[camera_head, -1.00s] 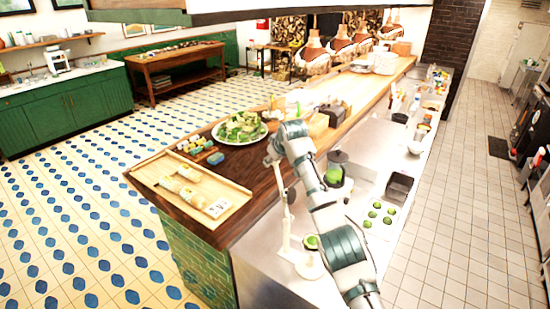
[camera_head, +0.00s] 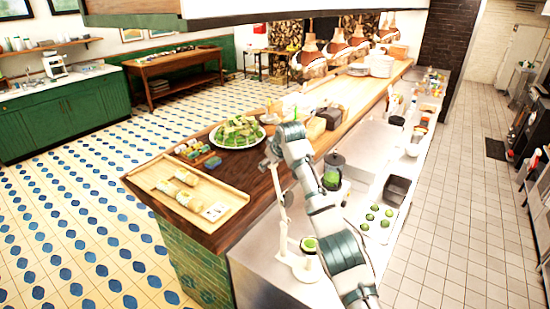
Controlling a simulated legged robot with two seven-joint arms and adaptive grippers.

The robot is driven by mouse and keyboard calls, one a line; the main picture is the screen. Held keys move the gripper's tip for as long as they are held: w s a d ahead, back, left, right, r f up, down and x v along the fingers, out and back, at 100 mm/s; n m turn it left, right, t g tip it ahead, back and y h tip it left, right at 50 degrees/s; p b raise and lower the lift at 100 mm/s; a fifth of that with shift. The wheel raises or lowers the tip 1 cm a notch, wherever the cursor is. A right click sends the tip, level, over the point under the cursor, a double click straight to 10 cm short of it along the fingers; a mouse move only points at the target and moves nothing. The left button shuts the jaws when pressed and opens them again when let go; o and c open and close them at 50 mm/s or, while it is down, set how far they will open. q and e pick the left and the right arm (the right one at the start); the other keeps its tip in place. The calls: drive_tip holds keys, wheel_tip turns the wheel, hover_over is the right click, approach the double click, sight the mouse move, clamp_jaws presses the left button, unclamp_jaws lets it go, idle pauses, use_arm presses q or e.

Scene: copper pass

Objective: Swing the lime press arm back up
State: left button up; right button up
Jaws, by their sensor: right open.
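The white lime press (camera_head: 283,232) stands at the near end of the steel counter. A green lime half (camera_head: 309,244) sits at its base. A thin pale bar, which looks like the press arm, rises steeply from the dark joint at the top of the post. My right gripper (camera_head: 270,152) is at the far end of my right arm, at the upper end of that bar. It is open, but it is small and partly hidden by my arm, so I cannot tell whether it touches the bar. My left gripper is out of view.
A wooden tray (camera_head: 231,193) and a plate of greens (camera_head: 257,139) are on the wooden ledge to the left. A dark-lidded green blender jar (camera_head: 333,172), a black bin (camera_head: 397,190) and several limes (camera_head: 364,226) are right of my arm.

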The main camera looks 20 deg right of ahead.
drive_tip(key=v, duration=1)
drive_tip(key=shift+s+d+r, duration=0.1)
